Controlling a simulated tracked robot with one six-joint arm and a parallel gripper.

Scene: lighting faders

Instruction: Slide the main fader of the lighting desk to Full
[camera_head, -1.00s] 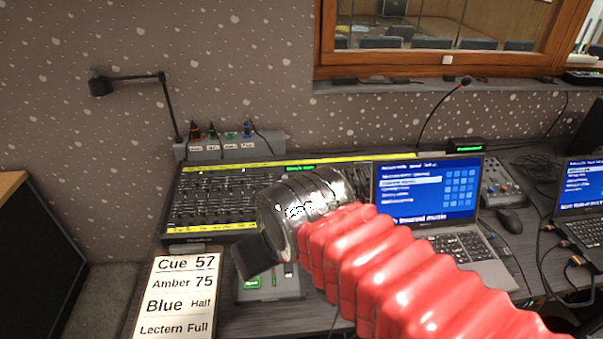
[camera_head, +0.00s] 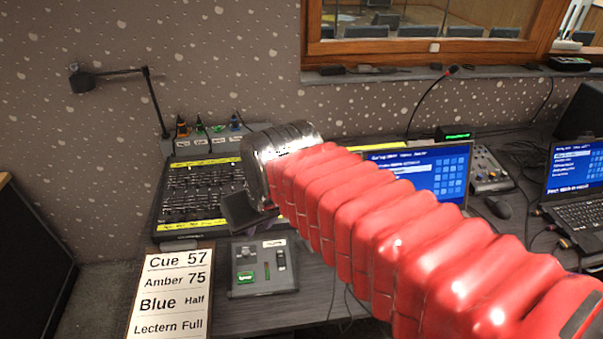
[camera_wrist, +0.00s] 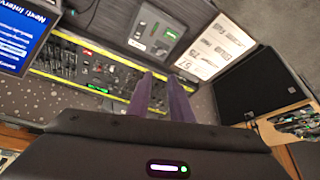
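A wide black desk with rows of faders and yellow label strips (camera_head: 192,190) stands against the wall; its right part is hidden behind my arm. It also shows in the wrist view (camera_wrist: 75,62). In front of it lies a small grey panel (camera_head: 262,288) with a green part and a few small controls, also in the wrist view (camera_wrist: 152,38). Which of these controls is the main fader I cannot tell. My gripper (camera_wrist: 160,77) has two dark fingers with a gap between them, apparently empty, over the fader desk.
A card (camera_head: 171,290) reads Cue 57, Amber 75, Blue Half, Lectern Full. A grey strip with coloured parts (camera_head: 200,146) stands behind the desk. A lamp (camera_head: 82,80) is at left.

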